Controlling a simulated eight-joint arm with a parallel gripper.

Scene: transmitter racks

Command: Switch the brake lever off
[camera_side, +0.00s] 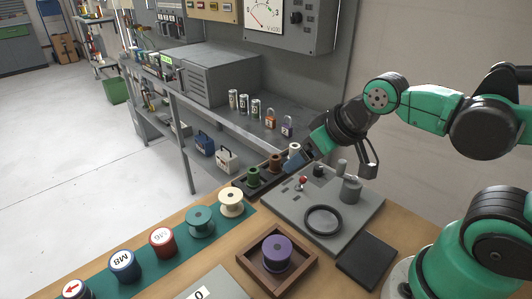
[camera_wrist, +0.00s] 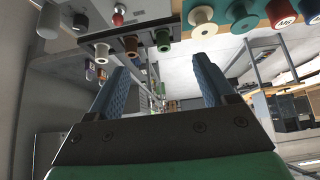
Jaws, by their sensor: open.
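A small lever with a red knob (camera_side: 302,181) stands on the grey machine plate (camera_side: 285,208); it looks like the brake lever, but no label is readable. Its red knob also shows at the top of the wrist view (camera_wrist: 118,19). My gripper (camera_side: 298,160) is just above and behind the plate's back edge, near the dark spool rack, apart from the lever. In the wrist view my gripper (camera_wrist: 160,72) has its two blue fingers spread wide with nothing between them. The lever's exact position is too small to tell.
The plate also bears a grey post (camera_side: 351,189), a black knob (camera_side: 319,170) and a black ring (camera_side: 323,234). A dark rack (camera_side: 240,188) with small spools stands close to my gripper. A purple spool (camera_side: 277,252) sits in a wooden tray (camera_side: 302,272). A black pad (camera_side: 366,260) lies right.

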